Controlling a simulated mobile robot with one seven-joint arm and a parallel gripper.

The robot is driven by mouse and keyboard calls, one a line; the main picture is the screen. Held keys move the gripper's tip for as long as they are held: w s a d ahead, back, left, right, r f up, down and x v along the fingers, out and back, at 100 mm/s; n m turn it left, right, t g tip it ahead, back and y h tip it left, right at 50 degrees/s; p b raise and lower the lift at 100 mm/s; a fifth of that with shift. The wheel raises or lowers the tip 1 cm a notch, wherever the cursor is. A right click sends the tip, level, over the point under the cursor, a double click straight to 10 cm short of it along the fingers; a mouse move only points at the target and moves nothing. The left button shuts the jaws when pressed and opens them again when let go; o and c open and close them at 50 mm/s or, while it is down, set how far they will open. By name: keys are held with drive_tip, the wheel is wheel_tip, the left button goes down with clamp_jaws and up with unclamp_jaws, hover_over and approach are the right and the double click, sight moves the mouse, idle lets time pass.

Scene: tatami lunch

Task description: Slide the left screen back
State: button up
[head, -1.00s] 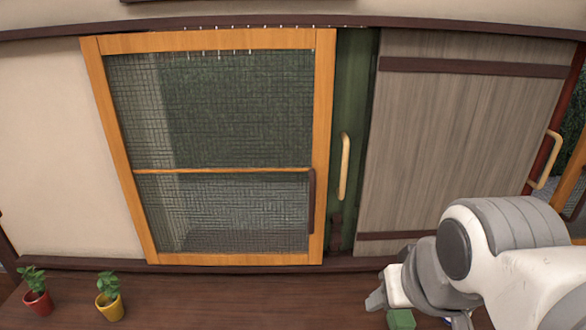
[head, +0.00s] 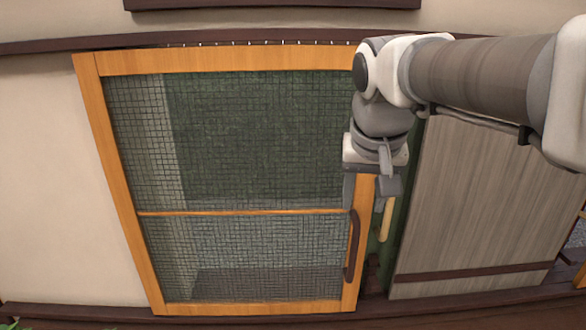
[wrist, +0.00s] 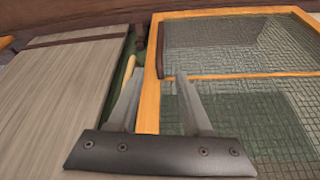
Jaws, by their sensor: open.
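The left screen (head: 116,190) is a mesh panel in an orange wooden frame. It has a dark vertical handle (head: 351,248) low on its right side; the handle also shows in the wrist view (wrist: 162,48). My gripper (head: 371,192) is open and empty, at the screen's right stile, above the handle. In the wrist view, my gripper's fingers (wrist: 158,76) are apart and appear on either side of the orange stile (wrist: 151,100). I cannot tell whether they touch it. My arm and wrist hide the screen's upper right corner.
A green panel with a pale handle (head: 385,222) shows in the narrow gap right of the screen. A grey wooden panel (head: 480,210) stands further right. A pale plain wall (head: 50,170) is left of the screen. Dark rails run above and below.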

sight(356, 236)
drive_tip(key=b+x, duration=0.1)
drive_tip(key=x, duration=1.4)
drive_tip(key=shift+s+d, duration=0.1)
clamp_jaws()
drive_tip(key=shift+r, duration=0.1)
idle(0.6)
